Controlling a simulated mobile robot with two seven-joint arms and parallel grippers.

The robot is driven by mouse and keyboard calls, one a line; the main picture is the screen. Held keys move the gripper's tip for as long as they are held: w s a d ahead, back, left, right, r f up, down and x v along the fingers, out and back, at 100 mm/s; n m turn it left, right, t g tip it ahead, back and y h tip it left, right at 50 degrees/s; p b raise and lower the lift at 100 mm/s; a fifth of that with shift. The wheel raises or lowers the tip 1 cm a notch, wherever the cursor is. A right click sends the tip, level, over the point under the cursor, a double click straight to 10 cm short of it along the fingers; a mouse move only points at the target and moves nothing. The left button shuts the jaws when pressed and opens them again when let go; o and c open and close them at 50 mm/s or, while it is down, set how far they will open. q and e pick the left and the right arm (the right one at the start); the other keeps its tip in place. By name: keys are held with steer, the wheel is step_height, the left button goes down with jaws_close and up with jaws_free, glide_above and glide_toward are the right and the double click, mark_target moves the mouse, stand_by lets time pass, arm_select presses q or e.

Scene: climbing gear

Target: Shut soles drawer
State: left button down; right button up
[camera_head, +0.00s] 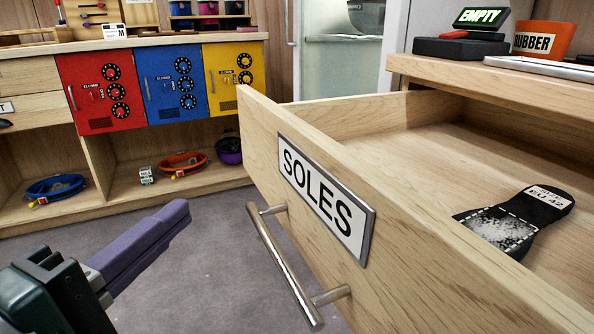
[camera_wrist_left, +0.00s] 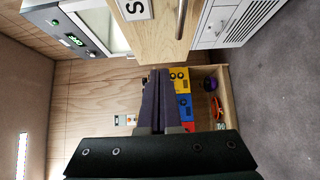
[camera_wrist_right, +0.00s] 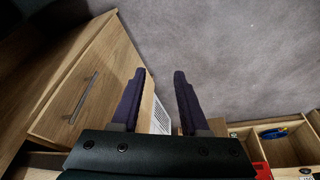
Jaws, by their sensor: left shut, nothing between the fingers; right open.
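The soles drawer (camera_head: 420,240) is pulled out on the right of the head view. Its front carries a "SOLES" label (camera_head: 322,200) and a metal bar handle (camera_head: 284,262). A black sole marked EU 42 (camera_head: 545,205) lies inside it. My left gripper (camera_head: 185,212) is left of the handle, apart from it, with its purple fingers closed and empty. In the left wrist view the drawer front (camera_wrist_left: 158,45) is beyond the closed fingertips (camera_wrist_left: 158,72). My right gripper (camera_wrist_right: 162,75) is open and empty in the right wrist view, and is outside the head view.
A counter above the drawer holds an orange RUBBER pot (camera_head: 541,42) and a device reading EMPTY (camera_head: 480,18). Red (camera_head: 100,90), blue (camera_head: 175,82) and yellow (camera_head: 233,75) lockers stand at the back left. Grey floor (camera_head: 200,262) is clear before the handle.

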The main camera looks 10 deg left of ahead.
arm_select(q)
steer(key=b, duration=0.2)
glide_toward(267, 160)
steer(key=w+a, duration=0.2)
steer(key=w, duration=0.1)
steer(key=shift+w+d, duration=0.95)
steer(key=shift+d, duration=0.2)
steer(key=shift+w+d, duration=0.25)
steer(key=shift+d, duration=0.2)
steer(key=shift+w+b, duration=0.15)
steer(key=shift+b, duration=0.15)
